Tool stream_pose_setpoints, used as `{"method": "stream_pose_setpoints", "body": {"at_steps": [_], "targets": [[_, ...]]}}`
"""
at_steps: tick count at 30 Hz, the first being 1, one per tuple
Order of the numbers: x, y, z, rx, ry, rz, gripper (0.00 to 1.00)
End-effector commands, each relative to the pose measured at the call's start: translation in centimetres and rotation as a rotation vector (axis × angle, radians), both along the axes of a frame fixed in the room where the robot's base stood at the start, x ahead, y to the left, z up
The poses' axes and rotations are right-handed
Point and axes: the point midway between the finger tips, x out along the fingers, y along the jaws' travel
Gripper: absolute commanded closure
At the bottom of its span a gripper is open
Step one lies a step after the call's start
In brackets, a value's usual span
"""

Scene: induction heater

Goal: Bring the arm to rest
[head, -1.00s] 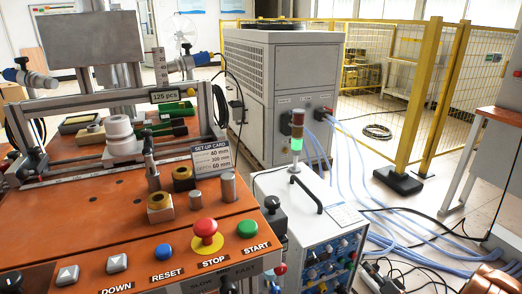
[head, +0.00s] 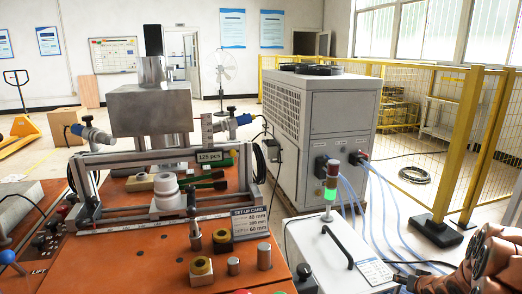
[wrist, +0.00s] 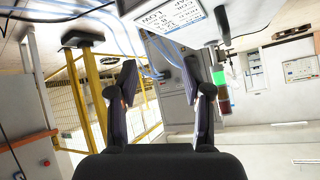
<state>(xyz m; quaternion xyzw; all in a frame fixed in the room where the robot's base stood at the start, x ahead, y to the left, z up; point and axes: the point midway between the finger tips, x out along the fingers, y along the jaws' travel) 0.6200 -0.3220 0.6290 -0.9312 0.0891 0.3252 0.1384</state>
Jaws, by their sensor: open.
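My gripper (wrist: 160,88) shows in the wrist view with its two dark fingers apart and nothing between them. The wrist picture is turned over, with the floor at the top. Beyond the fingers are a yellow fence post and a grey cabinet side. Part of my orange and dark arm (head: 480,262) shows at the lower right edge of the head view, right of the white unit (head: 318,250). I cannot make out the fingertips there.
The orange workbench (head: 140,262) carries a fixture, a set-up card (head: 250,222) and small metal parts. A signal tower (head: 331,190), lit green, stands on the white unit. A grey chiller (head: 320,130) and yellow fence (head: 465,140) stand behind. Blue hoses cross the floor.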

Motion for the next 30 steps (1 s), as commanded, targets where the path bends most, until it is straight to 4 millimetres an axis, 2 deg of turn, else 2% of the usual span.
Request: {"method": "stream_pose_setpoints", "body": {"at_steps": [1, 3, 8, 14, 23, 30], "targets": [[0.0, 0.5, 2.3, -0.028, 0.025, -0.002, 0.50], [-0.4, 1.1, 4.3, -0.064, 0.065, -0.011, 0.50], [-2.1, 2.7, 8.4, -0.129, 0.166, -0.028, 0.50], [-5.1, 5.4, 13.7, -0.187, 0.287, -0.043, 0.50], [-11.6, 10.9, 20.7, -0.221, 0.474, -0.038, 0.50], [-18.1, 16.0, 25.7, -0.211, 0.619, -0.004, 0.50]]}}
